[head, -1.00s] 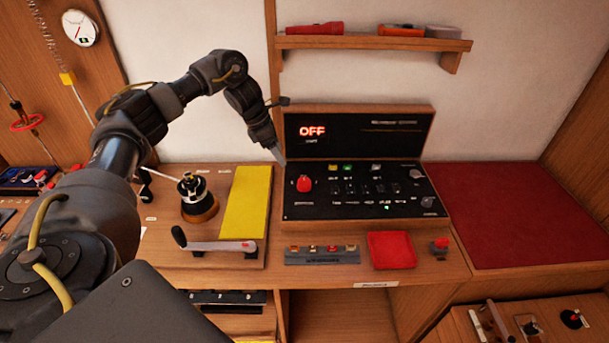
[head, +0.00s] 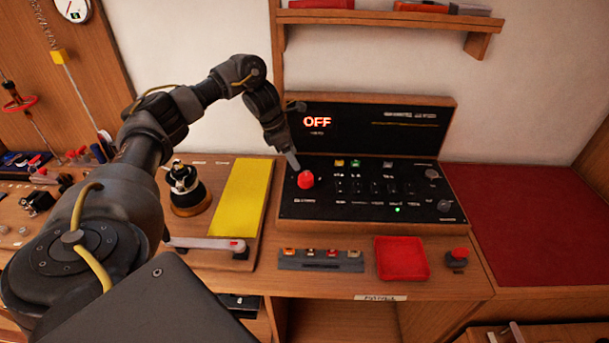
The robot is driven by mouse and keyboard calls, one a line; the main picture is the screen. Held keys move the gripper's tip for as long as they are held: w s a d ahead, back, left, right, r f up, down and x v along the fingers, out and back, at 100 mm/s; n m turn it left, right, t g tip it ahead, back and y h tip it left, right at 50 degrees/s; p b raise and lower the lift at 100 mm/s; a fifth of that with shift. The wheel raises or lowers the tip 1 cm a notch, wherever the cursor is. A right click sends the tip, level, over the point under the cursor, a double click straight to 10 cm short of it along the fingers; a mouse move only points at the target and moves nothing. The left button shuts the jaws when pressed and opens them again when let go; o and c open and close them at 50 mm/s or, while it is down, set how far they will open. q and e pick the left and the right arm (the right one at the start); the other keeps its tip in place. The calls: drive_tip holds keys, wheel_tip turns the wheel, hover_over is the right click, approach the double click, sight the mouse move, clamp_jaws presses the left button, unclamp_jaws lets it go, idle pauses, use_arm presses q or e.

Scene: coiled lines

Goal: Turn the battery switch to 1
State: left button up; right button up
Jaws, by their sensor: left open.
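The battery switch looks to be the red knob (head: 306,180) at the left of the black panel (head: 350,212). The display (head: 317,122) on the upright board behind it reads OFF in red. My left gripper (head: 294,162) points down just behind and left of the red knob, close to it. The gap between its fingers is too small to make out, and I cannot tell if it touches the knob. It holds nothing that I can see. My right gripper is not in view.
Several small switches (head: 375,187) and a grey knob (head: 445,206) share the panel. A yellow mat (head: 240,200) and a winch (head: 186,188) stand left. A red tray (head: 402,259) and a red-topped knob (head: 457,258) lie in front. A red cushion (head: 540,230) is right.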

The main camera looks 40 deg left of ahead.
sight(306, 176)
use_arm(q)
drive_tip(key=p+x, duration=0.1)
drive_tip(key=x, duration=0.5)
drive_tip(key=shift+w+d+f+p, duration=0.15)
drive_tip(key=shift+w+f+p, duration=0.1)
drive_tip(key=shift+w+p, duration=0.15)
drive_tip(key=shift+d+f, duration=0.2)
drive_tip(key=shift+f, duration=0.45)
drive_tip(key=shift+w+f, duration=0.15)
drive_tip(key=shift+f, duration=0.15)
drive_tip(key=shift+d, duration=0.1)
drive_tip(key=c, duration=1)
